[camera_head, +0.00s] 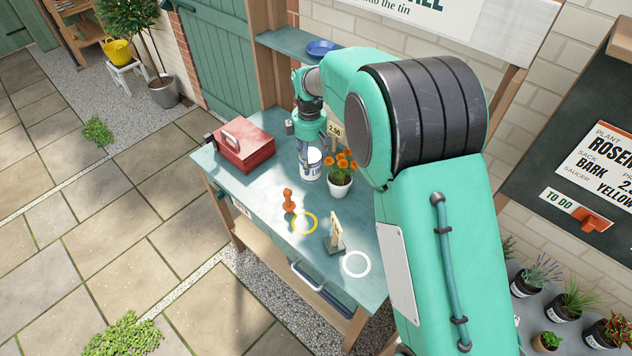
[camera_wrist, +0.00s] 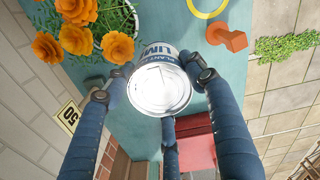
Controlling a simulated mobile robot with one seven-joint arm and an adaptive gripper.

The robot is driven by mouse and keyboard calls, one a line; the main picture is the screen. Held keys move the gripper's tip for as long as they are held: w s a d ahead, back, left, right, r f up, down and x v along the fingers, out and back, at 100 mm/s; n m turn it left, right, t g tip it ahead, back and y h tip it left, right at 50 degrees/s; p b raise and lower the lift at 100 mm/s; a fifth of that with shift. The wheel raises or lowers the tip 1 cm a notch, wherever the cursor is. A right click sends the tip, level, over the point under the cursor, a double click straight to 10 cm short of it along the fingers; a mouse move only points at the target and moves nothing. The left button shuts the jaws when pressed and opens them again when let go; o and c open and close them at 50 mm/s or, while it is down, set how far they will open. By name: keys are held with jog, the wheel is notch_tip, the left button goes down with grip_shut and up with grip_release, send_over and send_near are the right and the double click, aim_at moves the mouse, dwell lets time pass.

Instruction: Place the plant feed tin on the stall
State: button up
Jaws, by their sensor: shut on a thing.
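A tin (camera_head: 311,167) with a pale lid and a white and dark-blue label is in the head view, low over the back part of the teal stall top (camera_head: 268,188). In the wrist view the tin (camera_wrist: 160,90) shows its round silvery lid, with "PLANT" and "LIM" readable on the label. My gripper (camera_head: 311,150) points down, its blue fingers shut around the tin; they also show in the wrist view (camera_wrist: 158,98). The tin looks upright. I cannot tell whether its base touches the stall top.
A potted orange marigold (camera_head: 340,182) stands close right of the tin. A red box (camera_head: 244,148) is to the left.

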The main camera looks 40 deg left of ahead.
aim_at(311, 174)
jog(key=shift+f, duration=1.95)
jog(key=shift+f+b, duration=0.4)
jog(key=shift+f, duration=1.5)
jog(key=o, duration=1.2)
jog(key=shift+f, duration=0.15)
notch_tip(311, 174, up, 12)
jog(key=shift+r+p, duration=0.15)
jog(key=shift+p, duration=0.6)
